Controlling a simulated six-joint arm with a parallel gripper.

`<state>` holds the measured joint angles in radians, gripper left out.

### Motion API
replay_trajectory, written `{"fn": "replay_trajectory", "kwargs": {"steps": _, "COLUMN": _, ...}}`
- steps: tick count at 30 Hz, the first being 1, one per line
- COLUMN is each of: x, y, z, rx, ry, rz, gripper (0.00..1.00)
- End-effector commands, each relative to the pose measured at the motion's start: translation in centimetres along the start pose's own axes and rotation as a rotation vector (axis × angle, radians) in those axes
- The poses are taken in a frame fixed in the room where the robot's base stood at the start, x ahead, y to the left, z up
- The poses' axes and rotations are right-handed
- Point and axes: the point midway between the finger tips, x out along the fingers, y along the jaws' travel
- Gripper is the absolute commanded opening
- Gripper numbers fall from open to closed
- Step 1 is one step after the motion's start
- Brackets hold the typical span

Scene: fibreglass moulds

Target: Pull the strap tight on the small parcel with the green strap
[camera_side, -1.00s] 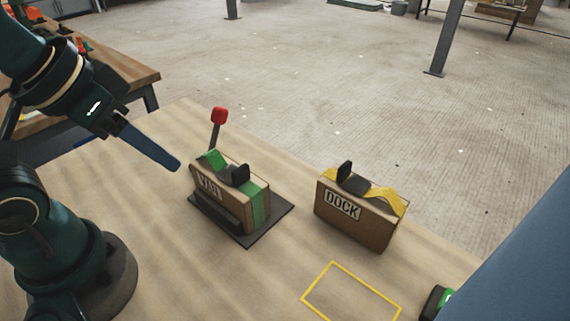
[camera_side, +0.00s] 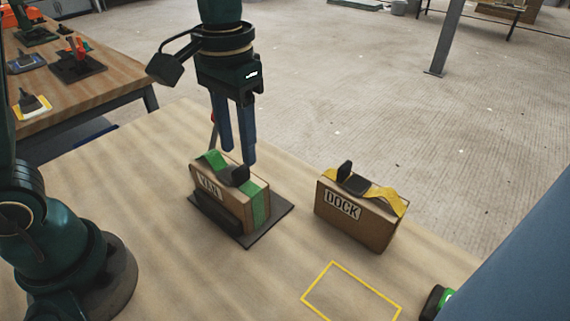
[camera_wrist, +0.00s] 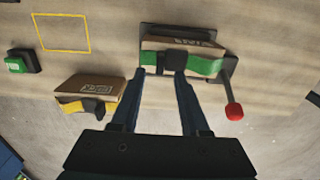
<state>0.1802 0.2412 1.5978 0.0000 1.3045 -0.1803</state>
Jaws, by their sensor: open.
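The small parcel with the green strap (camera_side: 258,207) stands upright in a dark holder (camera_side: 240,240) on the wooden table, in the middle of the side view. It carries a label that seems to read VAN. The green strap bulges loosely at its top left, and a black buckle (camera_side: 235,175) sits on top. My gripper (camera_side: 235,160) points down just above and behind the parcel, open and empty. In the wrist view the fingers (camera_wrist: 160,78) lie either side of the black buckle (camera_wrist: 172,61); I cannot tell whether they touch anything. The green strap (camera_wrist: 206,66) shows there too.
A parcel marked DOCK with a yellow strap (camera_side: 392,197) stands to the right. A red-knobbed lever (camera_wrist: 234,111) rises beside the holder. A yellow outline (camera_side: 330,266) marks bare table in front. A green button box (camera_side: 437,302) sits at lower right.

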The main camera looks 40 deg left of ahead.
Motion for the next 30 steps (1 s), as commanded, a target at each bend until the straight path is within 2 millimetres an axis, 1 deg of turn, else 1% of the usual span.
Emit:
{"fn": "replay_trajectory", "kwargs": {"steps": 6, "x": 2.7, "y": 0.0, "z": 0.1, "rx": 0.001, "ry": -0.004, "rz": -0.001, "gripper": 0.45}}
{"fn": "replay_trajectory", "kwargs": {"steps": 9, "x": 3.7, "y": 0.0, "z": 0.1, "rx": 0.001, "ry": -0.002, "rz": 0.0, "gripper": 0.45}}
{"fn": "replay_trajectory", "kwargs": {"steps": 13, "x": 4.3, "y": 0.0, "z": 0.1, "rx": 0.0, "ry": 0.001, "rz": 0.0, "gripper": 0.45}}
{"fn": "replay_trajectory", "kwargs": {"steps": 20, "x": 4.4, "y": 0.0, "z": 0.1, "rx": 0.0, "ry": 0.002, "rz": 0.0, "gripper": 0.45}}
{"fn": "replay_trajectory", "kwargs": {"steps": 21, "x": 4.4, "y": 0.0, "z": 0.1, "rx": 0.0, "ry": 0.002, "rz": 0.0, "gripper": 0.37}}
{"fn": "replay_trajectory", "kwargs": {"steps": 23, "x": 4.4, "y": 0.0, "z": 0.1, "rx": 0.0, "ry": 0.002, "rz": 0.0, "gripper": 0.14}}
{"fn": "replay_trajectory", "kwargs": {"steps": 24, "x": 4.4, "y": 0.0, "z": 0.1, "rx": 0.0, "ry": 0.002, "rz": 0.0, "gripper": 0.0}}
{"fn": "replay_trajectory", "kwargs": {"steps": 30, "x": 4.4, "y": 0.0, "z": 0.1, "rx": 0.0, "ry": 0.002, "rz": 0.0, "gripper": 0.0}}
